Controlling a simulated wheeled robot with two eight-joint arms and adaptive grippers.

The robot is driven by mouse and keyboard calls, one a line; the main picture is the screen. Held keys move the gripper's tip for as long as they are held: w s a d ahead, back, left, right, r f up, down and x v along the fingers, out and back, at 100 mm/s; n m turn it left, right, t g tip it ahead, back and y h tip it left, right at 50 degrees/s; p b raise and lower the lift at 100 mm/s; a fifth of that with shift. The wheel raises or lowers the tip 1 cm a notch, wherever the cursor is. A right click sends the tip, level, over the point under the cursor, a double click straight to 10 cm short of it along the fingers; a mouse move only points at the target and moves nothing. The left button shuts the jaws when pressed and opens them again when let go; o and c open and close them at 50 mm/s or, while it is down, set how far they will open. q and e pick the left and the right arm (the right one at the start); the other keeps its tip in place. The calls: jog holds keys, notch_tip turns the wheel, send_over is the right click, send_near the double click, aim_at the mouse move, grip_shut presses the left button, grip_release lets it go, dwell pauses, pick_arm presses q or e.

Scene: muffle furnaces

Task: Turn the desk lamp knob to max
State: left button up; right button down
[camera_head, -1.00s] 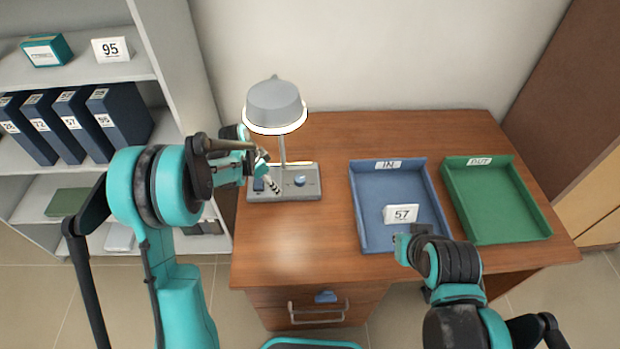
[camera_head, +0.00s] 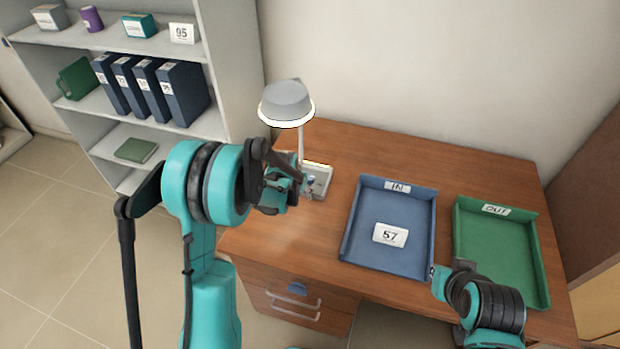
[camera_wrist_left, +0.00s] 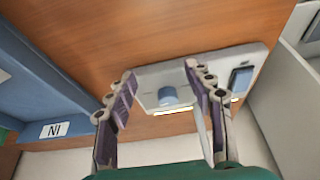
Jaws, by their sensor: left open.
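The desk lamp (camera_head: 286,103) stands at the back left of the desk, its shade lit along the rim. Its grey base (camera_head: 319,172) is mostly hidden behind my left gripper (camera_head: 303,187) in the head view. In the left wrist view, the blue round knob (camera_wrist_left: 167,97) on the base appears between the two spread fingers of the left gripper (camera_wrist_left: 160,75). The fingers look apart from the knob; their height above it is unclear. A dark blue switch (camera_wrist_left: 241,79) sits beside the knob. My right gripper (camera_head: 440,275) is by the blue tray's front corner; its jaws are unclear.
The blue IN tray (camera_head: 345,240) holds a card marked 57 (camera_head: 390,235). The green OUT tray (camera_head: 540,262) is to its right. A shelf with binders (camera_head: 183,95) stands left of the desk. A drawer (camera_head: 290,300) is below the desk top.

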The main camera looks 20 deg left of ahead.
pick_arm(q)
jog(key=w, duration=0.3)
jog(key=w+b, duration=0.1)
jog(key=w, duration=0.5)
jog(key=shift+w+d+f+b, duration=0.1)
jog(key=shift+d+f+b, duration=0.1)
jog(key=shift+d+b, duration=0.2)
jog(key=shift+w+f, duration=0.15)
jog(key=shift+f, duration=0.5)
jog(key=shift+w+f, duration=0.2)
jog(key=shift+f, duration=0.35)
jog(key=c, duration=1.2)
